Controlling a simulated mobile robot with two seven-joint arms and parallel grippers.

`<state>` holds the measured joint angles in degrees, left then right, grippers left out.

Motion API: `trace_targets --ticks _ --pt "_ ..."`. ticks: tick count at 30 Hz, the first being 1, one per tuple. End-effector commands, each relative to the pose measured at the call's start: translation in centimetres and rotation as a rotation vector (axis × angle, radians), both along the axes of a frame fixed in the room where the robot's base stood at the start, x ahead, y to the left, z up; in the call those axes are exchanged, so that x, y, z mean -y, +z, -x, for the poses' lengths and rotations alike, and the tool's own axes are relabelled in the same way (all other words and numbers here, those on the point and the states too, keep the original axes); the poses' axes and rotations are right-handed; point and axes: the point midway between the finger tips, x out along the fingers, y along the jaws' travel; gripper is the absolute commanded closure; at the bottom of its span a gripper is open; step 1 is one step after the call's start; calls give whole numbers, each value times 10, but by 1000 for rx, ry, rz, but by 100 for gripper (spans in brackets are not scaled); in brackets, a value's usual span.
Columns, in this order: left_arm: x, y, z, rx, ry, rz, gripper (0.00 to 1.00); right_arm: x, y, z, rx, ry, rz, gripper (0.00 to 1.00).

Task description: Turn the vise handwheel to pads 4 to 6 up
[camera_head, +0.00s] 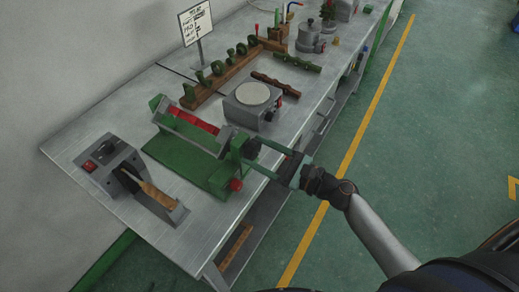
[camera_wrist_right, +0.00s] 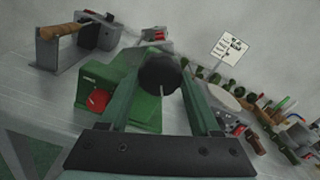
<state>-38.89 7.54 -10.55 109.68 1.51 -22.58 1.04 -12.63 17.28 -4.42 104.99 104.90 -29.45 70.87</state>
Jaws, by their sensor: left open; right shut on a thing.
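The green vise (camera_head: 193,165) stands on the bench at the left centre, with a red bar (camera_head: 194,121) lying along its top. Its dark handwheel (camera_wrist_right: 159,74) is on the end facing my right arm. My right gripper (camera_head: 252,151) comes in from the right and has its two green fingers on either side of the handwheel, shut on it. In the right wrist view, the round dark handwheel sits between the fingertips. A red knob (camera_head: 236,185) is on the vise just below the gripper. I cannot read any pad numbers. My left gripper is not in view.
A grey device with a wooden-handled part (camera_head: 150,190) stands left of the vise. A round-topped grey plate unit (camera_head: 252,102) is behind it. A wooden rack with green pieces (camera_head: 232,68), a sign (camera_head: 196,22) and pots stand farther back. The floor right of the bench is clear.

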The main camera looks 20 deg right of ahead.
Motion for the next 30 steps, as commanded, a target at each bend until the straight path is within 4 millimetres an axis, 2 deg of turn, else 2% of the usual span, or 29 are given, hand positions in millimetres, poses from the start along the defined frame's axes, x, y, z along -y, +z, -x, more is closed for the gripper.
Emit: trace_targets --ticks 30 --pt "0 6 0 0 0 0 34 -1 -1 1 -295 -2 -376 92"
